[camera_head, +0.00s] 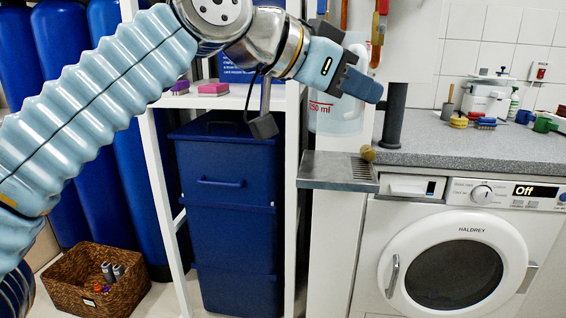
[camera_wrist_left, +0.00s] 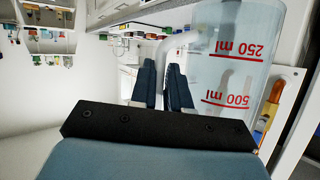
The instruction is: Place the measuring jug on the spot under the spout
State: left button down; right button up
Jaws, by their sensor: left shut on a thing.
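The clear measuring jug (camera_head: 338,122) with red markings is partly hidden behind my left gripper (camera_head: 362,85) in the head view. In the left wrist view, the jug (camera_wrist_left: 238,62) stands just right of the fingers, with its red markings appearing inverted. My left gripper (camera_wrist_left: 167,82) is shut on the jug's pale handle (camera_wrist_left: 180,42). The jug looks upright in the head view, above a metal drip tray (camera_head: 335,172), with a small gap apparent below it. A copper-coloured pipe (camera_head: 376,52) hangs just right of the jug; the spout's outlet is not clear. My right gripper is not in view.
A brown round knob (camera_head: 367,153) is at the tray's right corner. A dark post (camera_head: 393,115) stands on the grey counter (camera_head: 470,148) to the right, above a washing machine (camera_head: 455,260). A white shelf frame (camera_head: 291,180) and blue bins (camera_head: 225,185) stand left.

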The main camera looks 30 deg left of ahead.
aim_at(343, 105)
pick_arm(q)
jog(key=w+a+f, duration=0.1)
jog(key=w, duration=0.2)
jog(key=w+a+f, duration=0.1)
jog(key=w+f, duration=0.1)
jog(key=w, duration=0.1)
jog(key=w+a+f, duration=0.1)
jog(key=w+a, duration=0.1)
jog(key=w, duration=0.1)
jog(key=shift+f, duration=0.2)
jog(key=w+a+f+b, duration=0.1)
jog(key=w+f, duration=0.3)
jog(key=f, duration=0.4)
jog(key=shift+a+f+b, duration=0.2)
jog(key=shift+f+b, duration=0.05)
jog(key=shift+b, duration=0.05)
jog(key=shift+f+b, duration=0.25)
jog(key=shift+b, duration=0.05)
jog(key=c, duration=1.1)
grip_release()
